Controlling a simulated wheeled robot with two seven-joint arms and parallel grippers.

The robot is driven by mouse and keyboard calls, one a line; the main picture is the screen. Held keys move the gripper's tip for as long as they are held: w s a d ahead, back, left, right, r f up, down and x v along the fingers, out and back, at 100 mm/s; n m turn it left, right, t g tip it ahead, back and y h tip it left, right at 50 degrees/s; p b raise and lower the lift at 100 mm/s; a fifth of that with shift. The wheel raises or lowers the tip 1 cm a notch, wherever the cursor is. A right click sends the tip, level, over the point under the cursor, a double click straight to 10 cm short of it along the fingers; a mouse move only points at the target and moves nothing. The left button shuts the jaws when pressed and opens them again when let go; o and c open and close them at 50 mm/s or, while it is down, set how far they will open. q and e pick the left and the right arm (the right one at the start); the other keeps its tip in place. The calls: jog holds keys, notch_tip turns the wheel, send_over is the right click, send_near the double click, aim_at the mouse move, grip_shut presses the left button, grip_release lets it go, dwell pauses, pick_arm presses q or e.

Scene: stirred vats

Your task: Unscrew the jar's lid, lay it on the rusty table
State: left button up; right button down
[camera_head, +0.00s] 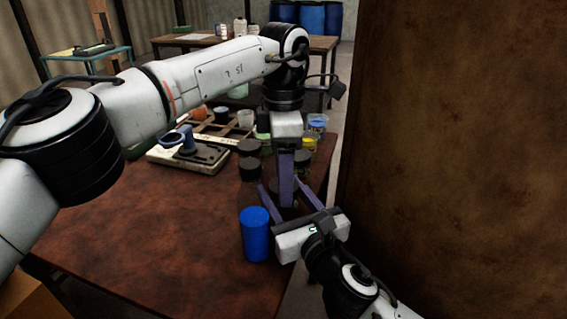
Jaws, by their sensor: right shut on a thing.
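The rusty table (165,225) is a reddish-brown top across the lower left and middle. My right gripper (287,192) reaches in from the lower right, its two purple fingers on either side of a dark jar (289,212), mostly hidden, and is shut on it. My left gripper (286,196) points down from above, over the same jar. Its fingers show nearly edge-on, so I cannot see whether they grip the lid. The lid itself is hidden behind the fingers.
A blue cup (255,236) stands just left of my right gripper. Dark-lidded jars (250,168) stand behind it. A device (190,157) and a wooden rack (222,131) lie farther back. A large brown wall (455,130) closes the right. The table's left front is clear.

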pick_arm(q)
jog(key=c, duration=1.1)
jog(key=n, duration=0.6)
jog(key=shift+r, duration=0.1)
jog(key=shift+r, duration=1)
jog(key=shift+r, duration=0.1)
jog(key=shift+r, duration=1.9)
